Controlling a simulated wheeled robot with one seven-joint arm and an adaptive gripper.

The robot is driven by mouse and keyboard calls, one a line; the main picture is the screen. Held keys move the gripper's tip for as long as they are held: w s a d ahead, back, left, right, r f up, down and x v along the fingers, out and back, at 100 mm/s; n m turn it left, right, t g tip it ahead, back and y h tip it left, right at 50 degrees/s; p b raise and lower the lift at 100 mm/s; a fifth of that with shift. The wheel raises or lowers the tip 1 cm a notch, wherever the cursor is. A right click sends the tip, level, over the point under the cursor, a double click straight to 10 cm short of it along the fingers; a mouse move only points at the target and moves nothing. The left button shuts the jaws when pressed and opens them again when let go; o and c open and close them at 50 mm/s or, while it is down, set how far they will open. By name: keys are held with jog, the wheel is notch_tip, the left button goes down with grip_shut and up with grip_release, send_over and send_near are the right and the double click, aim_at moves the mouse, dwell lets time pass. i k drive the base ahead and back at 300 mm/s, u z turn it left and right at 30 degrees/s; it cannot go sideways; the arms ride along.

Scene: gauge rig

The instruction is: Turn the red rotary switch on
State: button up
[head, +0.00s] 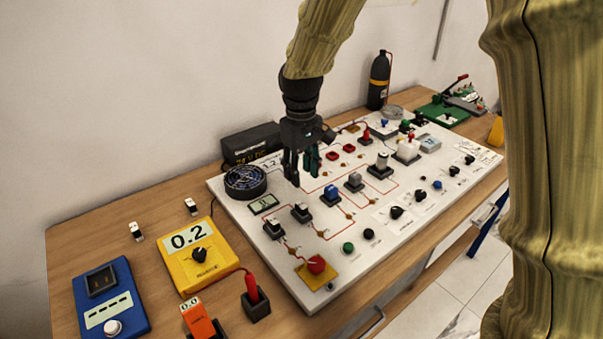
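My gripper (304,177) points down over the back left part of a white panel (290,262). Its dark fingers look apart, with a gap between them and nothing visible in it. I cannot tell for sure which part is the red rotary switch. Two small red square parts (333,156) sit just right of my gripper. A red upright part on a dark base (366,136) stands farther right, near the panel's back. A red round knob (316,264) sits on a yellow plate at the panel's front corner. The fingers hide a piece of the panel.
Blue (332,196), grey (354,181) and white (381,165) parts stand on the panel, with several black knobs (397,212) along its front. A round fan (245,181) is left of my gripper. A yellow meter (197,258) and a blue meter (108,300) lie on the wooden table.

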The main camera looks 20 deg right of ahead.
aim_at(317, 265)
jog(key=k, duration=1)
